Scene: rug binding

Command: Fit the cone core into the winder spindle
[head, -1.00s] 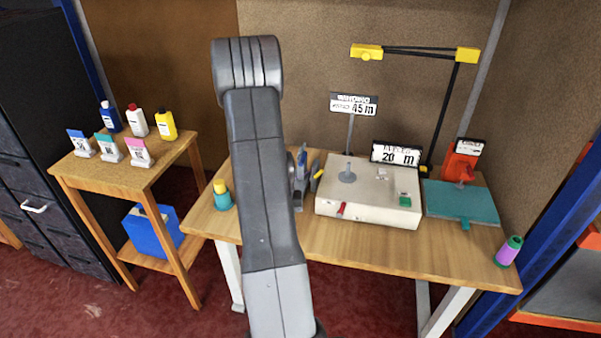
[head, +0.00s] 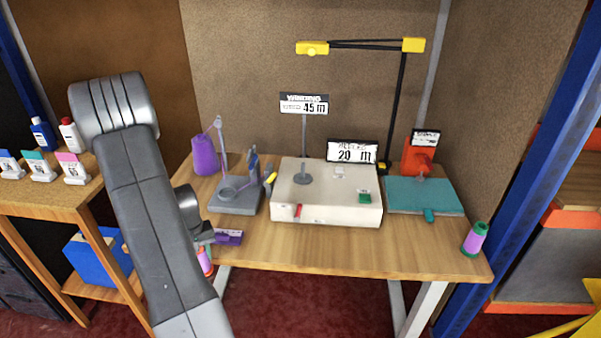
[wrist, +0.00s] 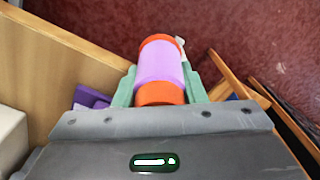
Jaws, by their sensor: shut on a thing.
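My gripper (wrist: 160,90) is shut on a purple core with orange ends (wrist: 160,66), its green pads pressing both sides. In the head view the held core (head: 205,262) shows low beside my arm, by the table's front left edge and partly hidden. I cannot tell for sure that it is the cone core. The white winder box (head: 325,208) stands mid-table, well to the right of my gripper. A grey round base with an upright post, likely the spindle (head: 303,178), is on its top left.
A grey stand with a ring (head: 237,197) and a purple cone (head: 205,156) stand left of the box. A purple block (head: 228,237) lies near the front edge. A teal plate (head: 425,195) and a purple-green spool (head: 475,238) are at right. The front middle tabletop is clear.

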